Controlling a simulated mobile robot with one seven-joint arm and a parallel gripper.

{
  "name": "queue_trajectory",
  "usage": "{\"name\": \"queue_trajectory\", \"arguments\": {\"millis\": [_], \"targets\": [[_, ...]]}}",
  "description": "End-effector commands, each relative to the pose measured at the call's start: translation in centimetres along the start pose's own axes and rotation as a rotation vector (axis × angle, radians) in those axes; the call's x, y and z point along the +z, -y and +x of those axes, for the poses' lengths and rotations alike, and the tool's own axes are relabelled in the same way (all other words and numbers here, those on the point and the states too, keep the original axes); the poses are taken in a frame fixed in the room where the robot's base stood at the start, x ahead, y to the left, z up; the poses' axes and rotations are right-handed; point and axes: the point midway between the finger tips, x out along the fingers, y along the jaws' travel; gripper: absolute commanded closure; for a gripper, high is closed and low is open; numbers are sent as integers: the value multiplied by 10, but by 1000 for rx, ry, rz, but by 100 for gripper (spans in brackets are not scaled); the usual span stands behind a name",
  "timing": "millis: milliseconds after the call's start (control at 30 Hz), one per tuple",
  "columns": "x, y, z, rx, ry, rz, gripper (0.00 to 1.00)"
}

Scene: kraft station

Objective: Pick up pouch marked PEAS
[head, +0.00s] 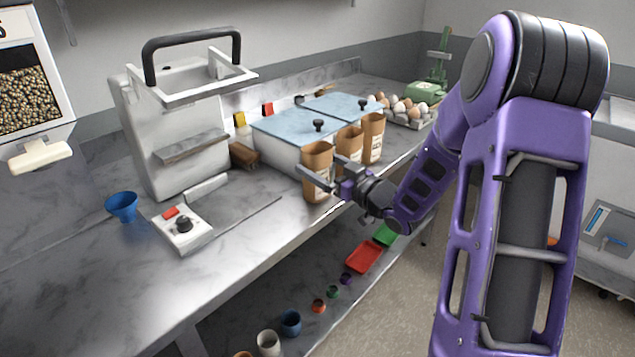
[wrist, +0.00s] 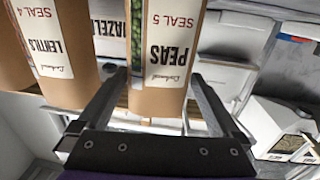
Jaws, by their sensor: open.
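The pouch marked PEAS (wrist: 165,40) is a tall brown kraft pouch with a white label and a green window strip. In the wrist view it stands between the two fingers of my open gripper (wrist: 158,100); gaps show on both sides. In the head view it appears to be the nearest of three pouches (head: 317,158), upright on the counter. My gripper (head: 328,180) reaches it from the right, and its fingers partly cover the lower pouch. I cannot tell whether any finger touches it.
A pouch marked LENTILS (wrist: 55,45) stands close on the left in the wrist view. Blue-lidded bins (head: 275,135) stand behind the pouches. A white machine (head: 175,130) and switch box (head: 183,228) are to the left. The front counter (head: 120,290) is clear.

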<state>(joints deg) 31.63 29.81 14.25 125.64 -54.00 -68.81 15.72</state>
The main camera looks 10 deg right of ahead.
Motion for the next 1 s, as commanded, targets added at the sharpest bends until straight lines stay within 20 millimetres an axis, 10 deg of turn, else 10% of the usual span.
{"name": "queue_trajectory", "arguments": {"millis": [567,1000], "targets": [[2,-2,44,0,1,1,0],[2,-2,43,1,1,0,79]]}}
